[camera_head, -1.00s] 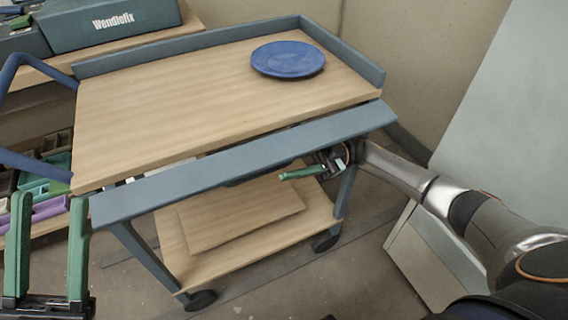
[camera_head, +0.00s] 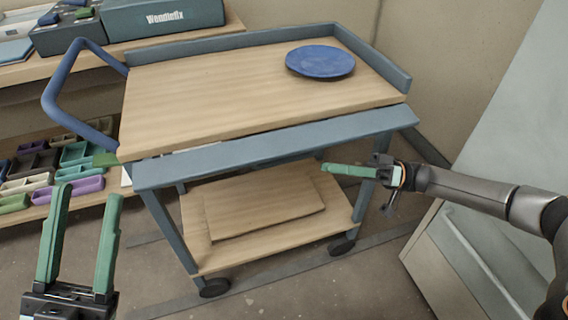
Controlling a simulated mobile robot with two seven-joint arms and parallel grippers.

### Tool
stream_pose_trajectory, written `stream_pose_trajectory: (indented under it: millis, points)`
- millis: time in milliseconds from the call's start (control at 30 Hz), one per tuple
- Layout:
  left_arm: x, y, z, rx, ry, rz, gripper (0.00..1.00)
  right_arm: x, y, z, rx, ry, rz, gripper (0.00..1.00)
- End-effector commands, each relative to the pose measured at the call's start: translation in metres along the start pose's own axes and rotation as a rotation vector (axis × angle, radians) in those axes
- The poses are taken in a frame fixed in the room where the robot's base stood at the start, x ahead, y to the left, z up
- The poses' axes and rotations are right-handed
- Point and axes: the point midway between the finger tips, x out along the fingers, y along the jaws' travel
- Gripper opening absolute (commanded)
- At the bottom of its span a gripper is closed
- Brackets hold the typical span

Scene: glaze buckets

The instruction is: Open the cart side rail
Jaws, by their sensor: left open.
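The cart (camera_head: 250,90) has a wooden top with raised blue-grey rails on its back and right sides. The blue-grey side rail (camera_head: 280,145) along the near long side sits lower than the top's edge, folded outward with its broad face showing. My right gripper (camera_head: 324,168) is just in front of the rail's right part and slightly below it, green finger pointing left. One finger hides the other, so its opening is unclear. My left gripper (camera_head: 88,193) is open and empty, fingers up, at the lower left, apart from the cart.
A blue plate (camera_head: 320,61) lies on the cart top at the back right. A blue push handle (camera_head: 58,92) sticks out at the cart's left end. Shelves with several coloured bins (camera_head: 80,152) stand behind left. A grey cabinet (camera_head: 470,250) stands at right. Floor before the cart is clear.

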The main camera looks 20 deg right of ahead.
Motion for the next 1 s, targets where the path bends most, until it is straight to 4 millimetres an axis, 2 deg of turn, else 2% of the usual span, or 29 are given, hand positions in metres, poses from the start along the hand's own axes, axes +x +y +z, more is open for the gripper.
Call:
stream_pose_trajectory:
  millis: [133,267,700,833,1000]
  points:
    - [-0.001,0.0,0.001,0.001,0.0,0.001,0.5,-0.01,0.002,-0.004,0.11,0.028,0.029,0.32]
    - [-0.002,0.001,0.002,0.002,0.0,0.001,0.5,-0.001,0.002,-0.004,0.122,0.03,0.029,0.32]
    - [-0.012,0.007,0.013,0.012,-0.007,0.009,0.5,0.084,0.005,-0.005,0.118,0.028,0.026,0.32]
    - [-0.014,0.009,0.016,0.014,-0.01,0.011,0.5,0.101,0.006,-0.005,0.119,0.029,0.028,0.32]
    - [-0.015,0.01,0.018,0.015,-0.013,0.013,0.5,0.112,0.006,-0.006,0.118,0.029,0.03,0.32]
